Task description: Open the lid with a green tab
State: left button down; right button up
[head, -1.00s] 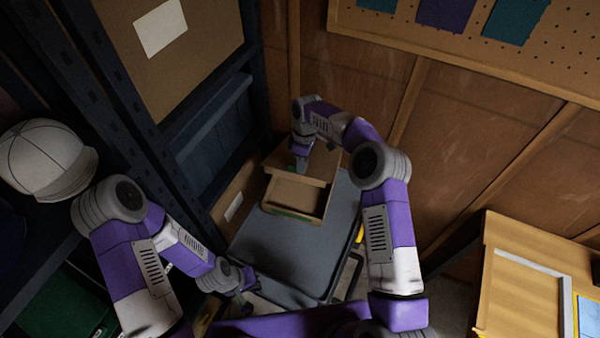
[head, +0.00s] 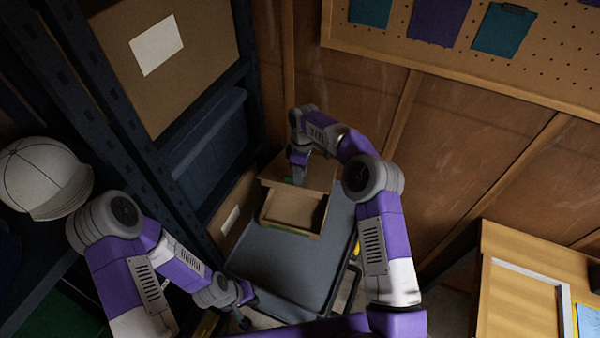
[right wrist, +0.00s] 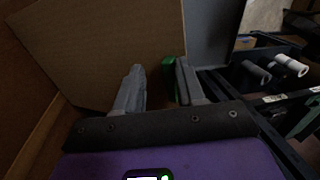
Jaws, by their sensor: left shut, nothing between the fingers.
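A small green tab (head: 288,180) shows by the panel's left part, and also in the right wrist view (right wrist: 168,66). My right gripper (head: 298,178) is at the panel beside the tab. In the right wrist view its fingers (right wrist: 158,88) are apart, with the tab close to the right finger; whether they touch is unclear. My left gripper (head: 244,312) is shut and empty, low and left of the cart.
The grey cart top (head: 280,262) is clear in front of the box. A dark shelf rack with a blue bin (head: 210,145) and a white cap (head: 45,175) stands left. A wooden wall is behind; a wooden cabinet (head: 515,300) stands right.

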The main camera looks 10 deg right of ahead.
jog(key=shift+a, duration=0.1)
notch_tip(320, 180, up, 8)
jog(key=w, duration=0.1)
jog(key=shift+d+f, duration=0.25)
jog(key=shift+d, duration=0.05)
jog(key=shift+w, duration=0.1)
dwell(0.4)
